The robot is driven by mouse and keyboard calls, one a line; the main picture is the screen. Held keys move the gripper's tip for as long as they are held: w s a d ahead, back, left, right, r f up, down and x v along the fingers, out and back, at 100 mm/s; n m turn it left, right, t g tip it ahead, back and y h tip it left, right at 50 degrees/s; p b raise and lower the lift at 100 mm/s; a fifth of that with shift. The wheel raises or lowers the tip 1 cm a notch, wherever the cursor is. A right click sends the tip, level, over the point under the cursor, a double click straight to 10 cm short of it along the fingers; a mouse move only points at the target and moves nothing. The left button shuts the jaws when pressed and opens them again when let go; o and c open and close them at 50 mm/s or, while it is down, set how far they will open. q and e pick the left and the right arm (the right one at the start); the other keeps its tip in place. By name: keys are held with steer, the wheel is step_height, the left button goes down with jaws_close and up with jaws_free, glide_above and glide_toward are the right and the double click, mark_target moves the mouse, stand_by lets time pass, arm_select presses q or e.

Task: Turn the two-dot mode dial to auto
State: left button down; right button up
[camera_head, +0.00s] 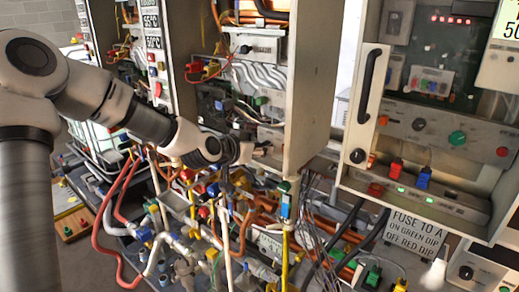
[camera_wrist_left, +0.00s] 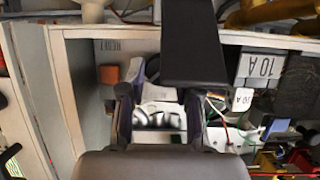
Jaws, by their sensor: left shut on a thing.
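My left gripper (camera_head: 258,150) reaches in from the left, at the lower part of the open middle heater cabinet. In the left wrist view its dark fingers (camera_wrist_left: 159,112) stand on both sides of a pale part with dark curved marks (camera_wrist_left: 158,119), and they are shut on it. I cannot make out whether this part is the two-dot mode dial, because the fingers and shadow cover much of it. No dot marks are readable. A round black knob (camera_head: 357,156) sits on the right cabinet, away from the gripper. My right gripper is not in view.
The middle cabinet's side wall (camera_head: 313,85) stands just right of the gripper. Pipes, valves and cables crowd the space below, including a red hose (camera_head: 103,215). In the wrist view, an orange block (camera_wrist_left: 109,74) and a 10 A label (camera_wrist_left: 262,66) are close by.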

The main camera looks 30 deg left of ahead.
arm_select(q)
steer(key=b, duration=0.2)
steer(key=n+h+b, duration=0.1)
steer(key=shift+a+f+n+b, duration=0.15)
steer(key=shift+f+n+b, duration=0.1)
steer(key=shift+n+b, duration=0.1)
steer(key=shift+r, duration=0.1)
steer(key=shift+r+n+h, duration=0.2)
steer(key=shift+n+h, duration=0.1)
steer(key=shift+n, duration=0.05)
steer(key=n+h+p, duration=0.1)
steer(key=n+p, duration=0.1)
steer(key=p, duration=0.3)
steer(key=shift+a+r+h+p, duration=0.1)
steer(key=shift+r+h+p, duration=0.05)
steer(key=shift+h+p, duration=0.2)
steer(key=shift+f+n+h+p, duration=0.25)
steer(key=shift+n+h+p, duration=0.2)
steer(key=shift+n+p, duration=0.4)
